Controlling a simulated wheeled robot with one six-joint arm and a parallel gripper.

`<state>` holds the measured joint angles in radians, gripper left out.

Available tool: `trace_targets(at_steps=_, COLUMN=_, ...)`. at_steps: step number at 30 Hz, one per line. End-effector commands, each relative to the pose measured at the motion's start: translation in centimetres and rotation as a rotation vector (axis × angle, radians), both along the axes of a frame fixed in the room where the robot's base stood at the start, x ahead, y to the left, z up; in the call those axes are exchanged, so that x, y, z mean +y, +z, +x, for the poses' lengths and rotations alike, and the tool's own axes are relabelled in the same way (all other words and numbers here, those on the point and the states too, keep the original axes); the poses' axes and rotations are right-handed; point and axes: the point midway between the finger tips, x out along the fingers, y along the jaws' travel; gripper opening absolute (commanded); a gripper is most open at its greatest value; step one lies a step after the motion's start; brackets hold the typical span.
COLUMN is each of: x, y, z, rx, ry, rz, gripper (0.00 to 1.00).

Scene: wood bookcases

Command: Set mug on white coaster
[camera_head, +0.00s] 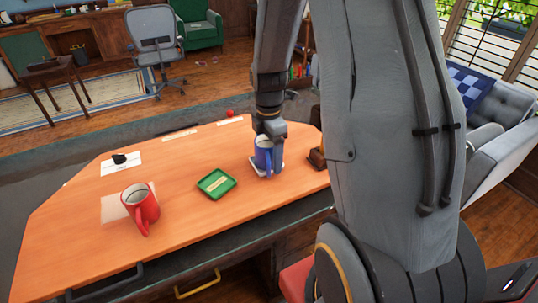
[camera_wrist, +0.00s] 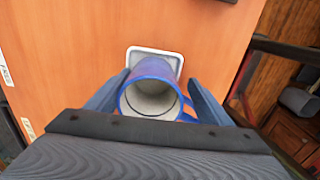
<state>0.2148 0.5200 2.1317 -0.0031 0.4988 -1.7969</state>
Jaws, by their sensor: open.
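A blue mug (camera_head: 262,155) is upright at the right side of the orange desktop. It also shows in the wrist view (camera_wrist: 152,72), where its pale inside faces the camera and its handle points to the lower right. The white coaster (camera_head: 279,164) lies under the mug; its edge shows behind the mug in the wrist view (camera_wrist: 156,50). The mug appears to rest on it, though the contact is hidden. My gripper (camera_wrist: 157,88) is open, with one finger on each side of the mug. It shows over the mug in the head view (camera_head: 270,135).
A red mug (camera_head: 140,206) stands on a pale sheet at the left. A green square tray (camera_head: 216,184) lies mid-desk. A black object (camera_head: 119,159) sits on white paper, and a brown wooden item (camera_head: 316,158) stands right of the coaster. The desktop's front middle is clear.

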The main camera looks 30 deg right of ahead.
Motion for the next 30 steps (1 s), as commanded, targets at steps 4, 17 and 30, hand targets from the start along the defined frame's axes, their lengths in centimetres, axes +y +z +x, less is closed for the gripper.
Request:
trace_targets(at_steps=4, x=0.0, y=1.3, z=0.2, rx=-0.004, ry=0.0, rz=-0.001, gripper=0.74)
trace_targets(at_steps=17, x=-0.1, y=8.7, z=0.3, rx=-0.006, ry=0.0, rz=-0.001, gripper=0.74)
trace_targets(at_steps=30, x=0.0, y=12.1, z=0.1, rx=0.0, ry=0.0, rz=0.0, gripper=0.74)
